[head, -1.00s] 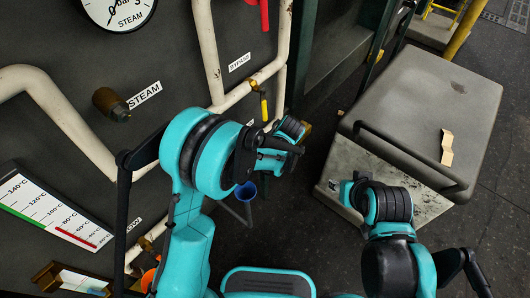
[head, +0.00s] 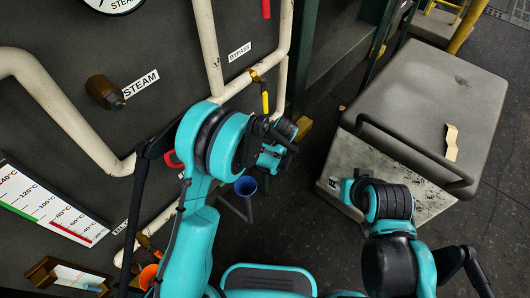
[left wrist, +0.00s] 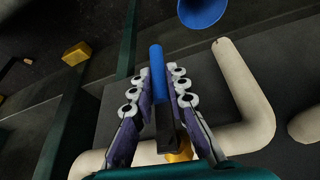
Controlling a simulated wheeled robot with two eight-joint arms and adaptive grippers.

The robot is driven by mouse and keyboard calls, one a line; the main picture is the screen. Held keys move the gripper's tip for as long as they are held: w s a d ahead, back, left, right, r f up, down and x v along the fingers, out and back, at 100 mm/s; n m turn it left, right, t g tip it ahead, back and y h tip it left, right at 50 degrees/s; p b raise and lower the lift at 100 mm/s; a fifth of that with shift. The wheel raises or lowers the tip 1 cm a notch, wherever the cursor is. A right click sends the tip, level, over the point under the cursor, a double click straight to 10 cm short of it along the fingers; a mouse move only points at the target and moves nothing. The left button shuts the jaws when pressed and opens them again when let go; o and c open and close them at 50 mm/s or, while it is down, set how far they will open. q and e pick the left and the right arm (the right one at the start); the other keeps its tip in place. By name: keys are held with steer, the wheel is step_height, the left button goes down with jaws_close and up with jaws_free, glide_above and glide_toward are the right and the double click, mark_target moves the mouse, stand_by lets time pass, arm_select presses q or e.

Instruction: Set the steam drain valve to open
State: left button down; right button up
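A valve handle with a blue grip (left wrist: 157,75) lies lengthwise between the two fingers of my left gripper (left wrist: 160,78) in the left wrist view. The finger pads flank it closely on both sides with little visible gap. Its brass valve body (left wrist: 178,152) is partly hidden behind the fingers, next to a cream pipe. In the head view my left gripper (head: 282,150) is by the pipework, and the blue handle is hidden there. I cannot read a drain label. My right gripper (head: 348,187) is in front of the grey cart, away from the valves; its fingers are unclear.
A blue funnel (head: 245,186) is below my left gripper. A yellow handle (head: 265,103) and a red handle (head: 266,9) are on the pipes above. The panel has cream pipes (head: 75,115) and a STEAM label (head: 141,83). A grey cart (head: 425,95) stands at the right; dark floor between is clear.

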arm_select(q)
steer(key=shift+w, duration=0.1)
steer(key=t+h+b, duration=0.1)
steer(key=t+b, duration=0.1)
steer(key=w+d+n+t+h+b, duration=0.1)
steer(key=b, duration=0.1)
steer(key=w+d+r+t+h+b, duration=0.1)
steer(key=t+b, duration=0.1)
steer(key=shift+w+t+h, duration=0.2)
steer(key=shift+t+h, duration=0.1)
stand_by(0.4)
stand_by(0.4)
steer(key=c, duration=1.5)
jaws_free()
steer(key=v, duration=1.2)
